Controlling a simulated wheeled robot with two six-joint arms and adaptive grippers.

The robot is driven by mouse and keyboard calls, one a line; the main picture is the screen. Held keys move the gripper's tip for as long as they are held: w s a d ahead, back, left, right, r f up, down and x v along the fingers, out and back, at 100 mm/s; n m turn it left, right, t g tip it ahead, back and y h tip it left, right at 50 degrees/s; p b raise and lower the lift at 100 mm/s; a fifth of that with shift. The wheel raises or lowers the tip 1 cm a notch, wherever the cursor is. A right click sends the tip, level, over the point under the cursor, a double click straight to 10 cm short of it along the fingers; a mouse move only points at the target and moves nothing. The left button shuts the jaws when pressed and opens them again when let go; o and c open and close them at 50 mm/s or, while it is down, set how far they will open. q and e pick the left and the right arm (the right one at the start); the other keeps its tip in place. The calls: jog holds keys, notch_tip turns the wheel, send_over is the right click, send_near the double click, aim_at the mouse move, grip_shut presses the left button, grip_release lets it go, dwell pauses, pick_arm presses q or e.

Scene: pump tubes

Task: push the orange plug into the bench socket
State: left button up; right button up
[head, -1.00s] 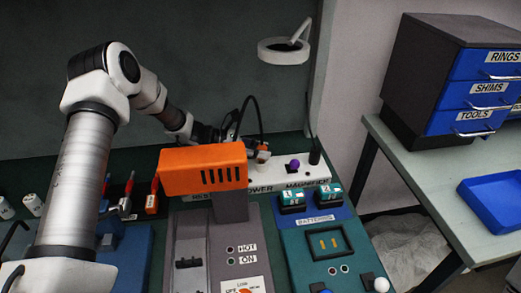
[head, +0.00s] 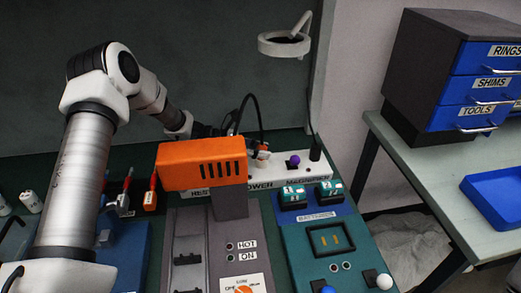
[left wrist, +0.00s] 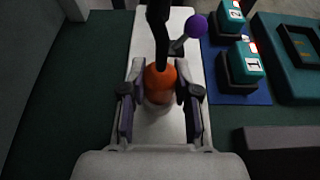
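The orange plug (left wrist: 160,82) is between the two fingers of my left gripper (left wrist: 160,95) in the left wrist view. A black cable runs up from it. The fingers stand apart, one on each side, with what looks like a narrow gap to the plug. A pale rounded part (left wrist: 158,108) shows below the plug, over the white power strip (left wrist: 172,28). How deep the plug sits in the socket cannot be seen. In the head view my left gripper is mostly hidden behind the orange box. My right gripper is not in view.
The orange box (head: 202,166) on its grey post stands in front of the white strip (head: 318,172). A purple-knobbed lever (left wrist: 197,25) is close to the right of the plug. Teal batteries (head: 293,197) stand further right. A ring magnifier (head: 284,44) hangs above.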

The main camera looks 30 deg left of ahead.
pick_arm(q)
jog(key=o, duration=0.5)
jog(key=shift+f, duration=0.15)
jog(key=shift+a, duration=0.1)
jog(key=v, duration=1.2)
